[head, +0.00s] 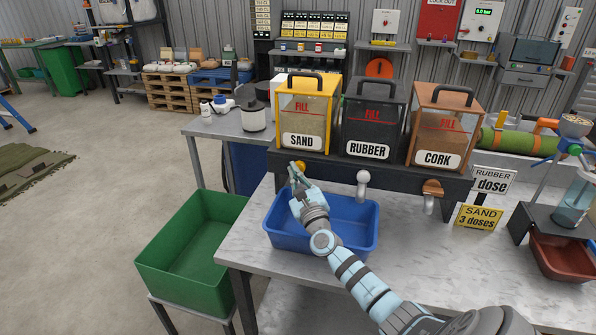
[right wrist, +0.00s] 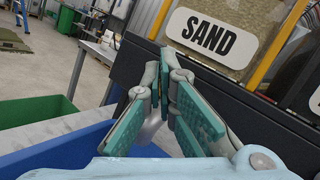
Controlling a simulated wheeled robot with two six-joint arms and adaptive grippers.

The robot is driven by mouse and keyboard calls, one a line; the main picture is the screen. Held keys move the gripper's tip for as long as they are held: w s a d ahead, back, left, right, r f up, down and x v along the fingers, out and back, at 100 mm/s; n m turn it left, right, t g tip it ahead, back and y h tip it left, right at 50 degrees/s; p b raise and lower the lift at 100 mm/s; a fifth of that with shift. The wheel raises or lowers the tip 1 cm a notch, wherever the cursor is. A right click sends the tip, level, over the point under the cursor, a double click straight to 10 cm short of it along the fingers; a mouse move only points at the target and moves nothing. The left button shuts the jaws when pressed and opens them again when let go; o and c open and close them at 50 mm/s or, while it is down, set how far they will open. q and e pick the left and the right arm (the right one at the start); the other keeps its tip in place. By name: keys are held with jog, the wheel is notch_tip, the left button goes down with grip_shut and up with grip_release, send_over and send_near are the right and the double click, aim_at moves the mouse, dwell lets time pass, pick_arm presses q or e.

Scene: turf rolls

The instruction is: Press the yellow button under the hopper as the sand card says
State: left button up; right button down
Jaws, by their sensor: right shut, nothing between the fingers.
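The sand hopper (head: 302,118) has a yellow frame and a SAND label, which fills the top of the right wrist view (right wrist: 211,37). The yellow sand card (head: 479,218) reads "SAND 3 doses". My right gripper (head: 296,174) is shut and empty under the sand hopper, above the blue tub (head: 352,243). A bit of yellow shows at its fingertips in the head view, probably the button, mostly covered by the fingers. I cannot tell whether they touch. In the right wrist view the closed fingers (right wrist: 170,75) point at the dark front below the label; no button shows there. My left gripper is out of view.
A green bin (head: 193,250) is left of the table.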

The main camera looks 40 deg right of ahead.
jog(key=shift+w+d+b, duration=0.3)
jog(key=shift+d+b, duration=0.15)
jog(key=shift+d, duration=0.05)
dwell(0.8)
jog(key=shift+r, duration=0.1)
dwell(0.5)
jog(key=shift+s+a+p, duration=0.55)
jog(key=shift+a+p, duration=0.15)
jog(key=shift+a, duration=0.1)
jog(key=s+a, duration=0.1)
jog(key=s+a+p, duration=0.1)
jog(key=a+p, duration=0.1)
jog(key=a, duration=0.1)
jog(key=shift+s+a, duration=0.1)
jog(key=shift+s, duration=0.3)
